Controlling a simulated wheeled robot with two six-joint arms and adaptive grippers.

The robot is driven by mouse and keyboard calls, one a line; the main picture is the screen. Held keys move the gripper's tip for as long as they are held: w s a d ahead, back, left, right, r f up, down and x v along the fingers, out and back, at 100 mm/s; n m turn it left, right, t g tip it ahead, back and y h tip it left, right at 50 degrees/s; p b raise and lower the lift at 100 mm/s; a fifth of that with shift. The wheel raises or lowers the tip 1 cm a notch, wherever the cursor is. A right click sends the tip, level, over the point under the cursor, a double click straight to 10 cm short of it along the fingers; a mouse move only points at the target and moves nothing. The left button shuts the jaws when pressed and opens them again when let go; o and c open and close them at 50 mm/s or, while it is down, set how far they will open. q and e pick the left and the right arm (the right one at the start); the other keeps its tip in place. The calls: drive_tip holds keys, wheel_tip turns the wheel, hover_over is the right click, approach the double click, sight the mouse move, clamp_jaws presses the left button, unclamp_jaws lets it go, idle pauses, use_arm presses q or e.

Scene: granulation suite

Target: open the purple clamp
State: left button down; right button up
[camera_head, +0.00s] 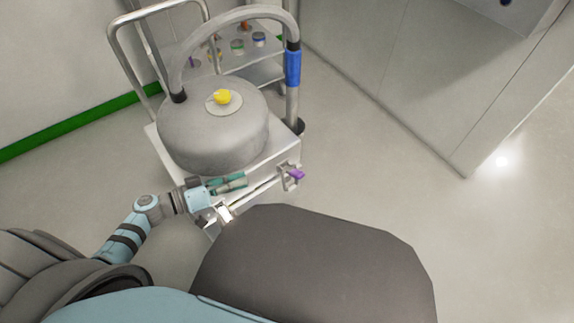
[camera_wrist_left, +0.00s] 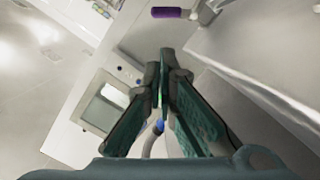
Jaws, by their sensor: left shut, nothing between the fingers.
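The purple clamp (camera_head: 297,175) is a small purple handle on a metal fitting at the front right corner of the white cart. It also shows at the top of the left wrist view as a purple bar (camera_wrist_left: 167,13). My left gripper (camera_head: 243,178) is shut and empty, in front of the cart's front side, to the left of the clamp and apart from it. In the left wrist view its fingertips (camera_wrist_left: 163,55) meet below the purple bar, with a gap between. My right gripper is not in view.
A steel vessel (camera_head: 213,125) with a yellow knob (camera_head: 222,97) stands on the white cart (camera_head: 286,152). A pipe with a blue sleeve (camera_head: 293,68) rises at its right. A shelf with several small jars (camera_head: 237,47) is behind. The floor at right is clear up to a large cabinet (camera_head: 440,80).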

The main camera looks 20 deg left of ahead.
use_arm(q)
drive_tip(key=b, duration=0.2)
approach(293, 172)
drive_tip(key=w+d+r, duration=0.2)
drive_tip(key=w+d, duration=0.3)
drive_tip(key=w, duration=0.1)
drive_tip(key=shift+w+d+f, duration=0.15)
drive_tip(key=shift+d, duration=0.05)
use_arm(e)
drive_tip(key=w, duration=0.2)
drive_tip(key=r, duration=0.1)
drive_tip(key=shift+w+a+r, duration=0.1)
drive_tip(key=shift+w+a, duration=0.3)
